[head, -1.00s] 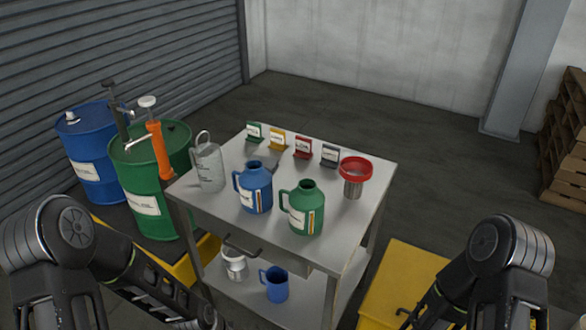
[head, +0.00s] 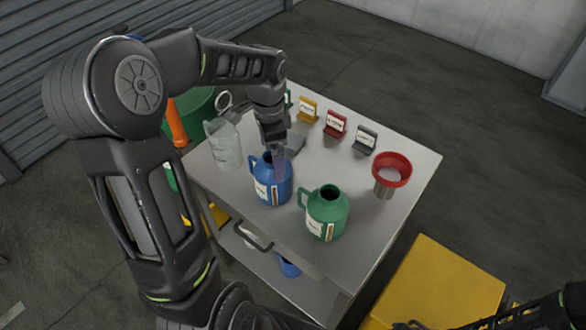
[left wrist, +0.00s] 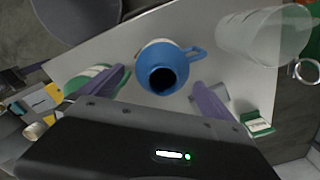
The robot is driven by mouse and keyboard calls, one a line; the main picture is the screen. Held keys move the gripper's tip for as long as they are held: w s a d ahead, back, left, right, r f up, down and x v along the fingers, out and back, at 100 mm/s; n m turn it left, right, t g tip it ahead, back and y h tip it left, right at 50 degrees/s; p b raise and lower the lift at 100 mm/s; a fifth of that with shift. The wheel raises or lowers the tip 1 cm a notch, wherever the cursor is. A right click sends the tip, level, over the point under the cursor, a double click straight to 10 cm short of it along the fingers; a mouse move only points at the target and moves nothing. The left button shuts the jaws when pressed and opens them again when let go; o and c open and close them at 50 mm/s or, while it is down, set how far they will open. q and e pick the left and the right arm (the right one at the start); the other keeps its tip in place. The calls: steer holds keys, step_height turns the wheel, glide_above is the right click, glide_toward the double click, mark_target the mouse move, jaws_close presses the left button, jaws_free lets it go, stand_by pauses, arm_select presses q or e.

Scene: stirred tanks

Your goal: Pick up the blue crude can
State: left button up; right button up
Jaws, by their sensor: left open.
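The blue can (head: 272,188) stands upright on the metal cart top in the head view, with its handle to the left and a white label on its side. In the left wrist view its open mouth and handle (left wrist: 170,66) show from above. My left gripper (head: 279,160) is over the can. In the left wrist view its two fingers (left wrist: 162,92) are spread wide on either side of the can, with space between each finger and the can. The gripper is open and empty.
A green can (head: 327,212) stands close to the right of the blue one. A clear jug (head: 224,145) is to its left. A red funnel (head: 391,170) and several label stands (head: 335,124) are at the back of the cart.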

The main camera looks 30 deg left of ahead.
arm_select(q)
steer(key=shift+a, duration=0.1)
steer(key=shift+s+a, duration=0.1)
steer(key=shift+f, duration=1.35)
steer(key=shift+w+f+p, duration=0.15)
steer(key=shift+f+p, duration=0.3)
steer(key=shift+f, duration=0.85)
steer(key=shift+w+f+p, duration=0.1)
steer(key=shift+f+p, duration=0.35)
steer(key=shift+f, duration=0.85)
steer(key=shift+w, duration=0.1)
steer(key=c, duration=1.8)
